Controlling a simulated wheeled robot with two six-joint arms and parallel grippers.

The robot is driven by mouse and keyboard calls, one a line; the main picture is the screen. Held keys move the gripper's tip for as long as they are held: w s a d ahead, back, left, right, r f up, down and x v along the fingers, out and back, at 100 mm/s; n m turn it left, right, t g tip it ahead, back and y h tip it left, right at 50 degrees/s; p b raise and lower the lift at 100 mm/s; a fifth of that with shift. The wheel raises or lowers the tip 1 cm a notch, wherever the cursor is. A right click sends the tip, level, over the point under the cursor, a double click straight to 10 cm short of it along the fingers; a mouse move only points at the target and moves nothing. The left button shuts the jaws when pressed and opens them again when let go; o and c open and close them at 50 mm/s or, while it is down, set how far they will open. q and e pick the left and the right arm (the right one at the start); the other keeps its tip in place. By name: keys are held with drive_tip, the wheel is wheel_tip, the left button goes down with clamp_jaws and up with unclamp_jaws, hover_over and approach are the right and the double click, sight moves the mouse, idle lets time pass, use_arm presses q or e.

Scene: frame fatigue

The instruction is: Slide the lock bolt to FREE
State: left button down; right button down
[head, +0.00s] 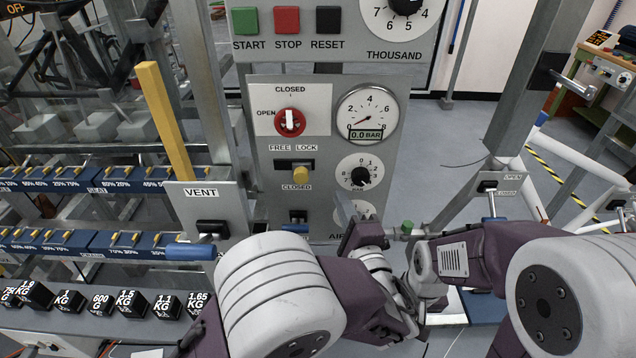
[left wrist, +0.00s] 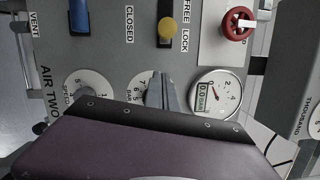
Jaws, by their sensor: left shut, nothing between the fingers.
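The lock bolt has a yellow knob (head: 300,175) in a short dark slot on the grey panel (head: 262,140). FREE LOCK is printed above the slot and CLOSED below it. The knob sits at the right part of the slot, near the CLOSED label. It also shows at the top of the left wrist view (left wrist: 168,28). My left gripper (head: 362,233) is low and to the right of the knob, in front of the panel. In the left wrist view its shut, empty fingers (left wrist: 160,85) point toward the knob with a gap between. I cannot make out my right gripper.
Above the bolt is a red valve knob (head: 290,122), with a pressure gauge (head: 367,112) reading 0.0 bar beside it. A smaller dial (head: 360,172) is right of the bolt. A blue VENT handle (head: 190,251) sticks out at left. My right arm is close to my left wrist.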

sight(301, 172)
use_arm(q)
drive_tip(key=w+a, duration=0.4)
drive_tip(key=a, duration=0.1)
drive_tip(key=shift+w+r+p, duration=0.4)
drive_tip(key=shift+r, duration=0.05)
use_arm(e)
drive_tip(key=shift+r, duration=0.4)
use_arm(q)
drive_tip(key=shift+a, duration=0.1)
